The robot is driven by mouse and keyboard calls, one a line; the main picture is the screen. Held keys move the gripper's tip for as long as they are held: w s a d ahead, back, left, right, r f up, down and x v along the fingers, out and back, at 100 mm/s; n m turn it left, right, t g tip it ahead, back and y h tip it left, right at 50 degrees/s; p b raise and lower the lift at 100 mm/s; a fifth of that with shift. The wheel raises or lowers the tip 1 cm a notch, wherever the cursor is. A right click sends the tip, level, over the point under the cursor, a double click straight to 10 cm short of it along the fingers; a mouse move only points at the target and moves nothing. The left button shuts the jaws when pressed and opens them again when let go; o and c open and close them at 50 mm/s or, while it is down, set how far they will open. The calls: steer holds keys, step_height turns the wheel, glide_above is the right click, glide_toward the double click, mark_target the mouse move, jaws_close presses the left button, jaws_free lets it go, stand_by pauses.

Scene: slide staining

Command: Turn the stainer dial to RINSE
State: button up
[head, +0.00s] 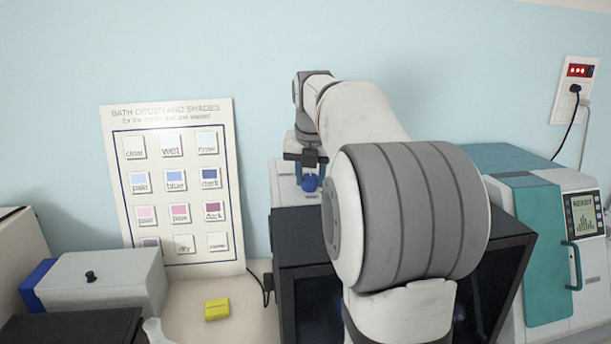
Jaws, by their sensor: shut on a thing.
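The stainer dial (310,184) shows as a small round blue knob on a pale grey unit (283,183), just above the black-framed box. My gripper (309,174) points down onto the knob, with a blue finger at each side, and is shut on it. The dial's marks and pointer are too small or hidden to read, so its setting cannot be told. My arm hides most of the pale unit to the right of the dial.
A black-framed box (297,245) stands in front, partly behind my arm. A teal and white machine (540,250) is at right. A shade chart (125,210) leans on the wall. A grey box (105,280) and yellow block (217,309) are at left, with bare counter around the block.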

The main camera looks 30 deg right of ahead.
steer(key=shift+w+r+n, duration=0.1)
steer(key=shift+r+n, duration=0.05)
steer(key=shift+n, duration=0.45)
steer(key=o, duration=0.9)
steer(key=shift+w, duration=0.1)
steer(key=shift+o, duration=0.4)
steer(key=v, duration=0.7)
steer(key=shift+s+r+b, duration=0.2)
steer(key=shift+r+b, duration=0.05)
steer(key=shift+b, duration=0.1)
steer(key=shift+a+f, duration=0.1)
steer(key=shift+a, duration=0.1)
